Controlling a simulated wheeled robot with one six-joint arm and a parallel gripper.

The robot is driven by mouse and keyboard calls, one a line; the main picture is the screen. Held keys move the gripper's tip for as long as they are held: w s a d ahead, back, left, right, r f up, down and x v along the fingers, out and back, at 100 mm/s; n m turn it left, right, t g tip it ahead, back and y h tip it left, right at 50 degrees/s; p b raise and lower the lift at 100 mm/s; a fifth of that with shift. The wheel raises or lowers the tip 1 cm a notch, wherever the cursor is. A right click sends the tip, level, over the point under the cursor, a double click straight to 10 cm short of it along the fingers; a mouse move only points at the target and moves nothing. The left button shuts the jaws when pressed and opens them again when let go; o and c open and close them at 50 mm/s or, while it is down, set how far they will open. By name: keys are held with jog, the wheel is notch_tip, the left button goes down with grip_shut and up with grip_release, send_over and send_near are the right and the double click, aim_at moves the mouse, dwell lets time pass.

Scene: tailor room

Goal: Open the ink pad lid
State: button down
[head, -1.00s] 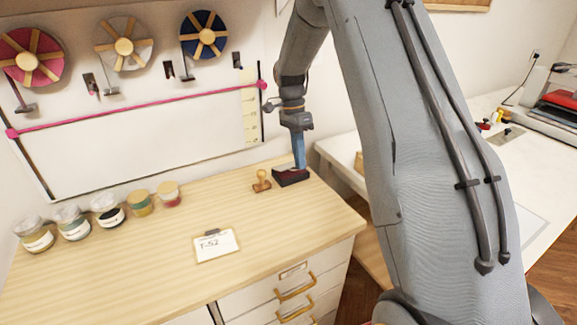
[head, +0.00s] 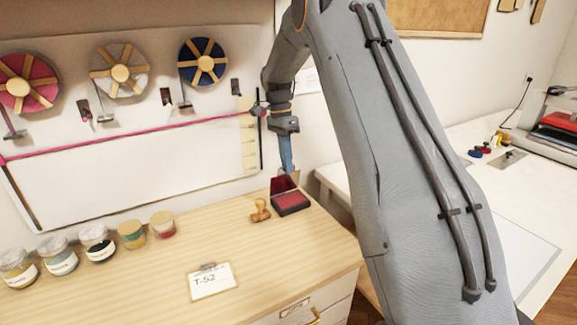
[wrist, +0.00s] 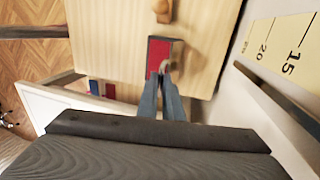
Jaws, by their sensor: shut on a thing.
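The ink pad (head: 291,201) sits at the right end of the wooden cabinet top. Its red inking surface is exposed, and its dark red lid (head: 281,184) stands raised at the back edge. My gripper (head: 288,172) points down at the raised lid, with its blue fingers shut on it. In the wrist view, the fingertips of my gripper (wrist: 164,68) are close together at the near edge of the red pad (wrist: 158,52). The fingers hide most of the lid there.
A wooden stamp (head: 260,211) stands just left of the pad. A T-52 card (head: 211,281) lies in front, and several jars (head: 97,243) line the left. The wall with ribbon spools is close behind. Bare wood lies between the jars and stamp.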

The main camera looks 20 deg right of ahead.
jog(key=shift+w+f, duration=0.15)
jog(key=shift+f, duration=0.15)
jog(key=c, duration=1.9)
grip_release()
jog(key=shift+r, duration=0.15)
jog(key=b+v, duration=0.1)
jog(key=v, duration=0.2)
jog(key=s+b+v, duration=0.1)
jog(key=v, duration=0.2)
jog(key=s+b+v, duration=0.1)
jog(key=v, duration=0.3)
jog(key=shift+d+r, duration=0.1)
jog(key=shift+r, duration=0.1)
